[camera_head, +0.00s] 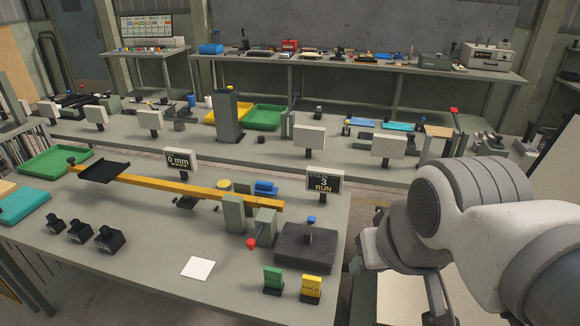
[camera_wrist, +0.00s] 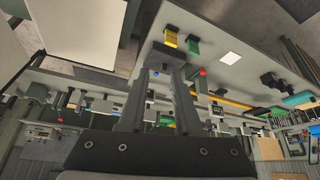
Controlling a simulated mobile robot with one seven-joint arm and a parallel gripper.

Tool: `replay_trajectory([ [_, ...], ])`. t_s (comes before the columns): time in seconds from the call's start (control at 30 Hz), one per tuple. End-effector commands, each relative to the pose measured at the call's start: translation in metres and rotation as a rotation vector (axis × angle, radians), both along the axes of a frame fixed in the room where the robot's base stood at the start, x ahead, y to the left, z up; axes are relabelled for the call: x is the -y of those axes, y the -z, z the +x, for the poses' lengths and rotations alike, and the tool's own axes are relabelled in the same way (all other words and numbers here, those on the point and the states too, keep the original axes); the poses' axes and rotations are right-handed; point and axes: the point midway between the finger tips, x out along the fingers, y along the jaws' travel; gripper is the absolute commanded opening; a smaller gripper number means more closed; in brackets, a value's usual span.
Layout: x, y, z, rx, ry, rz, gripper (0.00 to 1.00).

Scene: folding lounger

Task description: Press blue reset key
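In the head view the white arm fills the lower right, and the fingers cannot be made out.
The dark block (camera_head: 305,246), a red-knobbed lever (camera_head: 251,243), a green tag (camera_head: 273,277) and a yellow tag (camera_head: 311,286) crowd around the key. A yellow beam (camera_head: 160,185) crosses the bench. A white square (camera_head: 198,268) lies on clear bench at the front.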

Motion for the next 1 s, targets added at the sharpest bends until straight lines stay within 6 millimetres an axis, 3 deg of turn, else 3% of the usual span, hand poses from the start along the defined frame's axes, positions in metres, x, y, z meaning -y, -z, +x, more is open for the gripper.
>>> replay_trajectory([
  [0.03, 0.0000, 0.0000, 0.0000, 0.000, 0.000, 0.000, 0.22],
  [0.17, 0.0000, 0.0000, 0.0000, 0.000, 0.000, 0.000, 0.00],
  [1.0, 0.0000, 0.0000, 0.0000, 0.000, 0.000, 0.000, 0.00],
])
